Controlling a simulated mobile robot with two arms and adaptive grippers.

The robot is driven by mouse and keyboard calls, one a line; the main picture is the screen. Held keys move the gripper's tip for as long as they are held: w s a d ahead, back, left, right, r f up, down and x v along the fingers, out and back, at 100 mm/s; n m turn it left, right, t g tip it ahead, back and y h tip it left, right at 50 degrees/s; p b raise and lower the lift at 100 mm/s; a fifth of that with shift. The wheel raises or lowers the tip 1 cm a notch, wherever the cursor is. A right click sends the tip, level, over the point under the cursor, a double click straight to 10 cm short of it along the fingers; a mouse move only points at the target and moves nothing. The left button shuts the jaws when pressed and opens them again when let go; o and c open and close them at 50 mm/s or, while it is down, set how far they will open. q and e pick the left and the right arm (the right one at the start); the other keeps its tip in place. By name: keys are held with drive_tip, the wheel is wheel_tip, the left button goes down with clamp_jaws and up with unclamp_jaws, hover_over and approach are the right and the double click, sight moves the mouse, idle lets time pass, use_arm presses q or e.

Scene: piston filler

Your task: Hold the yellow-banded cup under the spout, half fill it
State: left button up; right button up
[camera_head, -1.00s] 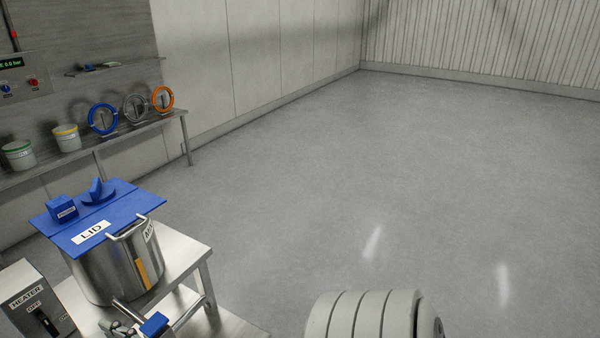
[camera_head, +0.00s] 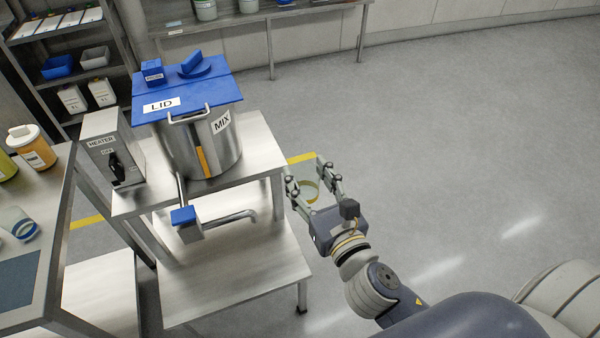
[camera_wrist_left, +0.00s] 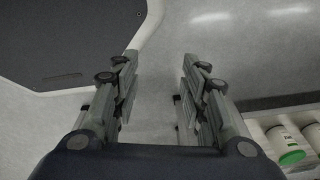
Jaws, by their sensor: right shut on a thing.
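The yellow-banded cup (camera_head: 309,191) is clear with a yellow band, and it sits between the fingers of my right gripper (camera_head: 308,176), which is shut on it. It is to the right of the spout (camera_head: 237,217) and apart from it. A lever with a blue handle (camera_head: 183,215) stands at the pipe. What is inside the cup cannot be told. My left gripper (camera_wrist_left: 160,62) is open and empty in the left wrist view.
A blue lid (camera_head: 205,97) covers the pot, which stands on a steel stand (camera_head: 262,150) beside the heater box (camera_head: 112,150). A side table (camera_head: 62,225) at left holds another cup with a blue band (camera_head: 22,226). Floor to the right is free.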

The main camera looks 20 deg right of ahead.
use_arm(q)
drive_tip(key=w+d+t+b, duration=0.2)
drive_tip(key=w+b, duration=0.6)
drive_tip(key=w, duration=0.2)
drive_tip(key=w+d+t+b, duration=0.1)
drive_tip(key=w+d+b, duration=0.1)
drive_tip(key=w+b, duration=0.65)
drive_tip(key=w+r+t+h+b, duration=0.1)
drive_tip(key=w+r+t+b, duration=0.3)
drive_tip(key=r+b, duration=0.95)
use_arm(e)
drive_tip(key=a+f+n+y+b, duration=0.15)
drive_tip(key=a+f, duration=0.35)
drive_tip(key=f, duration=1.2)
drive_tip(key=a+f+n+y, duration=0.25)
drive_tip(key=a+f, duration=0.25)
drive_tip(key=f, duration=1.2)
use_arm(q)
drive_tip(key=s+a+f+g+p, duration=0.1)
drive_tip(key=s+f+g+p, duration=0.1)
drive_tip(key=s+g, duration=0.3)
drive_tip(key=shift+s+a+y+p, duration=0.4)
drive_tip(key=shift+s+p, duration=0.25)
drive_tip(key=shift+s, duration=0.55)
use_arm(e)
drive_tip(key=w+y, duration=0.1)
drive_tip(key=w, duration=1.1)
drive_tip(key=shift+w+r, duration=0.35)
drive_tip(key=shift+d, duration=0.1)
